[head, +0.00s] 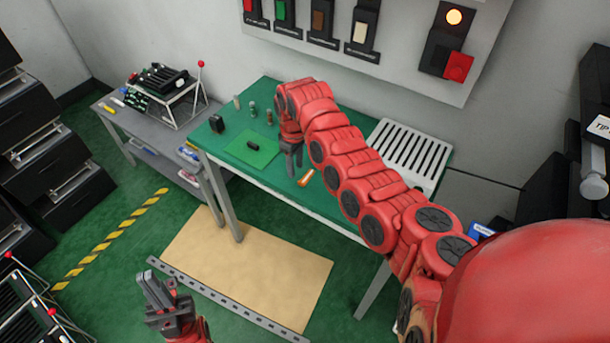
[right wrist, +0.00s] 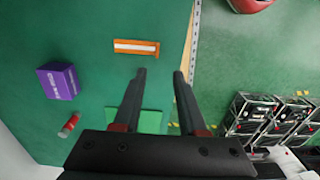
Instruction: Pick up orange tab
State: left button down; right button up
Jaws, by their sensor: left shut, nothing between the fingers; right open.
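The orange tab (head: 306,177) lies flat on the green worktable near its front edge. In the right wrist view the orange tab (right wrist: 150,50) shows a white stripe and lies just beyond the fingertips, slightly left of their middle. My right gripper (head: 293,168) is open and points down close beside the tab; its fingers also show in the right wrist view (right wrist: 159,75), with nothing between them. My left gripper (head: 157,290) is shut and empty, away from the table at the lower left.
The green worktable (head: 222,158) holds a green mat (head: 264,157) with a dark piece, small cylinders and a white slotted tray (head: 432,160). A purple box (right wrist: 58,81) and a red cylinder (right wrist: 69,125) show in the right wrist view. A grey side table (head: 122,112) stands left.

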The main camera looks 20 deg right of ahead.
aim_at(300, 182)
jog(key=shift+f, duration=0.5)
jog(key=shift+s+d+f+p, duration=0.1)
jog(key=shift+d+f+p, duration=0.15)
jog(key=shift+p, duration=0.25)
jog(key=shift+s+d+f+p, duration=0.15)
jog(key=shift+f+p, duration=0.35)
jog(key=shift+s+d+f+p, duration=0.15)
jog(key=shift+f+p, duration=0.3)
jog(key=shift+f, duration=0.9)
jog(key=shift+w+f, duration=0.15)
jog(key=shift+f, duration=0.35)
grip_shut()
